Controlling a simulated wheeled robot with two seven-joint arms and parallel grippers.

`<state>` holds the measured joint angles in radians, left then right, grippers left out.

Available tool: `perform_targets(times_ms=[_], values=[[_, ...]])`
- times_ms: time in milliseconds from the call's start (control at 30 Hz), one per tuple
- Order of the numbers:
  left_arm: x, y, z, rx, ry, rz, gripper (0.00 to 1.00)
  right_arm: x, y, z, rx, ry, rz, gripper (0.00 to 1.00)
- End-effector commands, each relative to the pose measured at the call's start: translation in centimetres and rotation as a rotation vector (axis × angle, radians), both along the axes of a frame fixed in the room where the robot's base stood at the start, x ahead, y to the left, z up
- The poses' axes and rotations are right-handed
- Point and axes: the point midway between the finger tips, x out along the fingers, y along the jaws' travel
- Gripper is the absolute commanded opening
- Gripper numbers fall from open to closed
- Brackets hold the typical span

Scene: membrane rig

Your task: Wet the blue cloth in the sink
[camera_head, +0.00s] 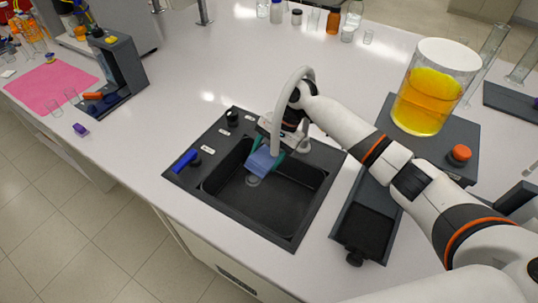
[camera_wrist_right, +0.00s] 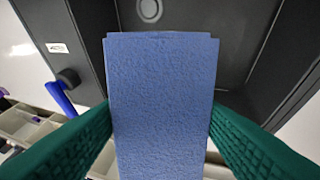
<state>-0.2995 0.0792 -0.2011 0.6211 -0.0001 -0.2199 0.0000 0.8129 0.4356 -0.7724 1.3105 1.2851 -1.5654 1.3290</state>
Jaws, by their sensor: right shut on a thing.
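The blue cloth (camera_head: 262,160) is a folded blue block in the head view, held over the dark sink (camera_head: 290,205). It fills the middle of the right wrist view (camera_wrist_right: 162,100). My right gripper (camera_head: 265,157) is shut on the cloth, with a green finger on each side of it. The white curved faucet (camera_head: 282,100) rises beside the gripper and partly overlaps it. The drain (camera_head: 253,181) shows just below the cloth in the head view. I cannot see water flowing. My left gripper is not in view.
A blue handle (camera_head: 184,161) and dark knobs sit on the sink's left rim. A beaker of orange liquid (camera_head: 428,90) stands on a grey device at the right, near a dark tray (camera_head: 365,225).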

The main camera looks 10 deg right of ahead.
Motion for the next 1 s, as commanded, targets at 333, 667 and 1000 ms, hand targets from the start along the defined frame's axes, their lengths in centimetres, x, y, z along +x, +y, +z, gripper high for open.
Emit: perform_targets(times_ms=[333,667,1000], values=[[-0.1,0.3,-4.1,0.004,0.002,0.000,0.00,-0.1,-0.1,-3.5,-0.002,0.004,0.000,0.38],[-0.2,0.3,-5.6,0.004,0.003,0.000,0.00,-0.2,-0.1,-6.0,-0.002,0.007,-0.002,0.38],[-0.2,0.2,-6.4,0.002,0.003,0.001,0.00,-0.2,0.0,-9.5,-0.003,0.008,-0.001,0.38]])
